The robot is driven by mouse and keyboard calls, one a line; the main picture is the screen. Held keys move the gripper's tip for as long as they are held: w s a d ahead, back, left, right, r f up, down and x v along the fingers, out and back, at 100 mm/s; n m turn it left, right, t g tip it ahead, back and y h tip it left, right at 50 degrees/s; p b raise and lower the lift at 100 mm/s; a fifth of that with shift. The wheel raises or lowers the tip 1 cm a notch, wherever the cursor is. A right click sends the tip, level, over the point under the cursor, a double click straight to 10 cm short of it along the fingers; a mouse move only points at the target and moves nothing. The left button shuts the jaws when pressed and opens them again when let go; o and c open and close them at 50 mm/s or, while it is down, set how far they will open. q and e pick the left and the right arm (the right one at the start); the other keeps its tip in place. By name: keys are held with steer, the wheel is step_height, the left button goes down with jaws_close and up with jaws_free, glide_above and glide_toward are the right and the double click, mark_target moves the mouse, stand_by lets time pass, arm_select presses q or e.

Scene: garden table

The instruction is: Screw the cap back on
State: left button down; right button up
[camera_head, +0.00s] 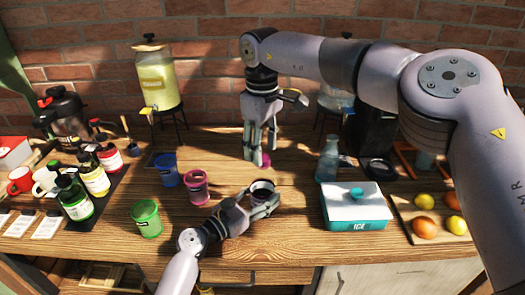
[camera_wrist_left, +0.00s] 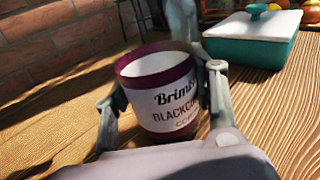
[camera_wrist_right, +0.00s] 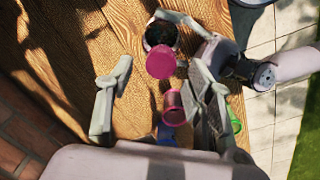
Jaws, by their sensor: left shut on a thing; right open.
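A dark red container (camera_head: 262,187) with a white label, partly reading "BLACKC", stands upright and uncapped at the front middle of the table. My left gripper (camera_head: 264,200) is shut around it; in the left wrist view the fingers grip the labelled container (camera_wrist_left: 168,95) from both sides. A round pink cap (camera_head: 264,160) is just behind it. My right gripper (camera_head: 257,156) points down over the cap, open. In the right wrist view the cap (camera_wrist_right: 160,62) shows between the spread fingers. I cannot tell whether it touches a finger.
Pink (camera_head: 196,187), blue (camera_head: 167,171) and green (camera_head: 147,219) cups stand left. A teal-and-white ice box (camera_head: 356,207) and a clear bottle (camera_head: 328,160) stand right. Several bottles crowd the far left. A drink dispenser (camera_head: 157,80) stands behind.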

step_height(320, 180, up, 3)
steer(key=shift+f, duration=0.15)
steer(key=shift+c, duration=0.4)
